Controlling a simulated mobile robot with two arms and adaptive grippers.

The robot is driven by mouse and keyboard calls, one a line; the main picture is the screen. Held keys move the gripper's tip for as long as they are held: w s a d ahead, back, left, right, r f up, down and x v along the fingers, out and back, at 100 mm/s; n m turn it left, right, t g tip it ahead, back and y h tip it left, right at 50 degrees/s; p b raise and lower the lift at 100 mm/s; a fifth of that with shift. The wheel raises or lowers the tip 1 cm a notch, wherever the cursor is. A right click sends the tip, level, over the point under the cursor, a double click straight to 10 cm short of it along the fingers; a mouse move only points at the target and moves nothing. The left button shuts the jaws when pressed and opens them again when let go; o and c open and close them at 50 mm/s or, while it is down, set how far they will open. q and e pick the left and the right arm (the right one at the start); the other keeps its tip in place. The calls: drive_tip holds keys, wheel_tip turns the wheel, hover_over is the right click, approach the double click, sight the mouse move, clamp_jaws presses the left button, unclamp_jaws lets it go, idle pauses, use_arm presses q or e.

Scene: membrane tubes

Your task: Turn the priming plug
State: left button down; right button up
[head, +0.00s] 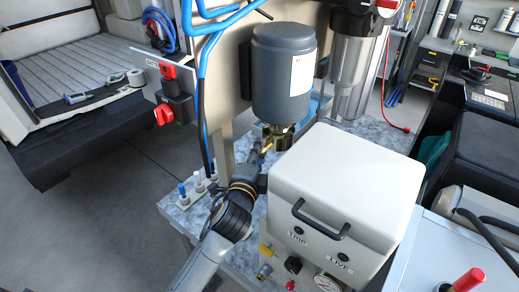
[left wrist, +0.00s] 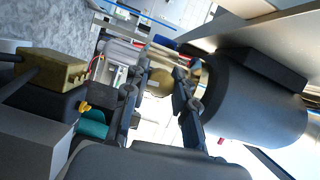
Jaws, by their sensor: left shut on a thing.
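The pump has a dark grey motor (head: 284,75) with a white label, standing upright over a brass body (head: 277,135). My left gripper (head: 264,153) reaches in from below, its fingers at the brass body. In the left wrist view, the fingers of my left gripper (left wrist: 162,92) close around a small round brass part (left wrist: 157,80), which I take to be the priming plug; the fingers hide much of it. The grey motor (left wrist: 245,100) is close to the right finger there. My right gripper is not in view.
A white box (head: 350,175) with a black handle stands close to the right of my left arm. A red switch (head: 167,115), blue hoses (head: 203,70) and a clear filter housing (head: 352,55) surround the pump. A brass block (left wrist: 50,68) shows at left in the left wrist view.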

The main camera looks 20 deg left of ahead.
use_arm(q)
drive_tip(key=n+g, duration=0.2)
drive_tip(key=n, duration=0.2)
drive_tip(key=shift+n+h, duration=0.3)
drive_tip(key=shift+h, duration=0.1)
drive_tip(key=shift+n+g+h, duration=0.4)
drive_tip(key=shift+n, duration=0.5)
drive_tip(key=c, duration=1.1)
unclamp_jaws()
drive_tip(key=v, duration=1.2)
drive_tip(key=shift+a, duration=0.1)
